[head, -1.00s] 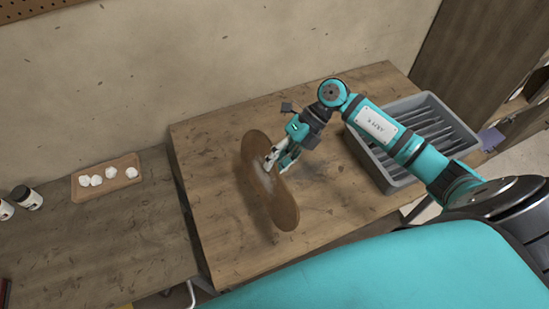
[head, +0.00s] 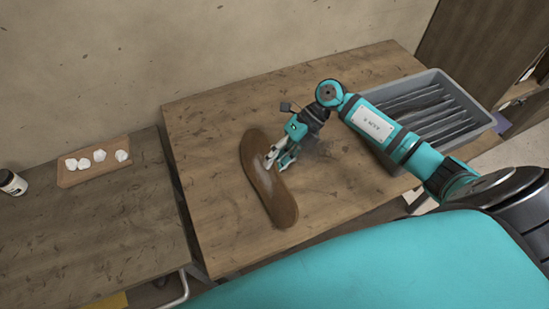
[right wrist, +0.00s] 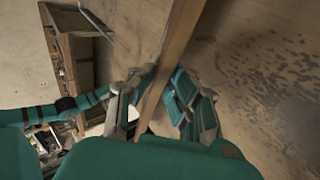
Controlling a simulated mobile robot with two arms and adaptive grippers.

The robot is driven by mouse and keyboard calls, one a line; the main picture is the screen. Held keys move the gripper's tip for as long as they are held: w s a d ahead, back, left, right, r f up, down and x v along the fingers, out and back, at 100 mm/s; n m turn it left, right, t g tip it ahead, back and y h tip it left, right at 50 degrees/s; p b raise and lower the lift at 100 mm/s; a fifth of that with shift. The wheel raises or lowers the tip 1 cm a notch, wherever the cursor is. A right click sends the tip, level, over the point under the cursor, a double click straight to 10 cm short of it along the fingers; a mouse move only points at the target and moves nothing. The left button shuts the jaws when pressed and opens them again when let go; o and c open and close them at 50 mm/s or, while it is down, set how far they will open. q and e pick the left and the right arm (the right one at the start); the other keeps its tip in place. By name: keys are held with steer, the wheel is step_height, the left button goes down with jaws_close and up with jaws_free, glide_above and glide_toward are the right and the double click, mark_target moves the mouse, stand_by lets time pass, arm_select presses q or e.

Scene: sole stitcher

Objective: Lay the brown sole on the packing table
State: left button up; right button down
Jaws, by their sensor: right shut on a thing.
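The brown sole (head: 281,209) is long, with a narrower waist, and is over the middle wooden table (head: 215,235). My right gripper (head: 274,161) is shut on it near its waist, from its right side. In the right wrist view the sole shows edge-on as a brown strip (right wrist: 176,50) between the two fingers (right wrist: 157,108). The sole is low over the table top; I cannot tell whether it touches. No sign marks which table is the packing table. My left gripper is not in view.
A grey ribbed crate (head: 482,115) stands at the table's right end. A second wooden table (head: 70,235) adjoins on the left, with a small tray (head: 68,178) of white lumps and a jar (head: 12,183). The middle table is bare left of the sole.

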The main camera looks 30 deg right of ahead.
steer(key=c, duration=0.9)
jaws_free()
steer(key=shift+o, duration=0.2)
steer(key=shift+p+v, duration=0.4)
steer(key=shift+v, duration=0.9)
steer(key=p+v, duration=0.1)
steer(key=v, duration=0.4)
steer(key=shift+d+r, duration=0.1)
steer(key=shift+r, duration=0.05)
